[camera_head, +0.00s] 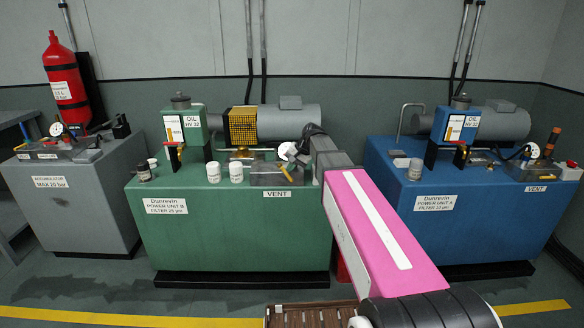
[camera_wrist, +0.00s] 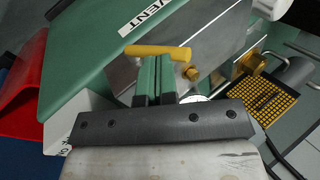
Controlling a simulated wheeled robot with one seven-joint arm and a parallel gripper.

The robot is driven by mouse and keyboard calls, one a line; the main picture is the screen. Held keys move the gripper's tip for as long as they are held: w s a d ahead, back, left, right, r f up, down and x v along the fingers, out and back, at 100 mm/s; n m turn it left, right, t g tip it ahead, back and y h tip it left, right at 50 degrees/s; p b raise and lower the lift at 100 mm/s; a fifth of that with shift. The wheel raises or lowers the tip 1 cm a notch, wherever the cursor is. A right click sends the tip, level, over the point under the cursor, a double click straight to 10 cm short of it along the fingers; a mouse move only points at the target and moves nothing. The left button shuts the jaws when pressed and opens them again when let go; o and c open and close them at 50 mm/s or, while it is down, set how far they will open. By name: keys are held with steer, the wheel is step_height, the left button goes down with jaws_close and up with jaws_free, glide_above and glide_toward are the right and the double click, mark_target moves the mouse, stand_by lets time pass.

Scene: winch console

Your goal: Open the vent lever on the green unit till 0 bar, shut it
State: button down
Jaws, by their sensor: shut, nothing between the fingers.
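The green unit (camera_head: 240,235) stands in the middle, with a VENT label (camera_head: 277,194) on its top front edge. The yellow vent lever (camera_head: 286,173) sits on a grey block behind the label. In the wrist view the lever (camera_wrist: 157,51) lies crosswise just at the tips of my gripper (camera_wrist: 156,62), beside a brass fitting (camera_wrist: 188,72). My gripper's fingers are together with nothing between them; whether they touch the lever I cannot tell. The white round gauge (camera_head: 287,151) on the green unit is partly hidden by my arm, and its reading is not legible.
Two white jars (camera_head: 236,171) and a dark jar (camera_head: 144,171) stand on the green unit's top. A yellow grille (camera_head: 243,126) is behind. A blue unit (camera_head: 470,215) stands right, a grey accumulator (camera_head: 80,200) left. A red fire extinguisher (camera_head: 66,85) hangs far left.

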mark_target(283, 168)
steer(key=shift+a+h, duration=0.35)
steer(key=shift+h, duration=0.05)
steer(key=shift+a+f+h, duration=0.2)
steer(key=shift+a+h, duration=0.35)
steer(key=shift+h, duration=0.35)
steer(key=shift+a+f+h, duration=0.15)
steer(key=shift+a+h, duration=0.4)
steer(key=shift+h, duration=0.35)
steer(key=shift+a+f, duration=0.2)
steer(key=shift+a, duration=0.2)
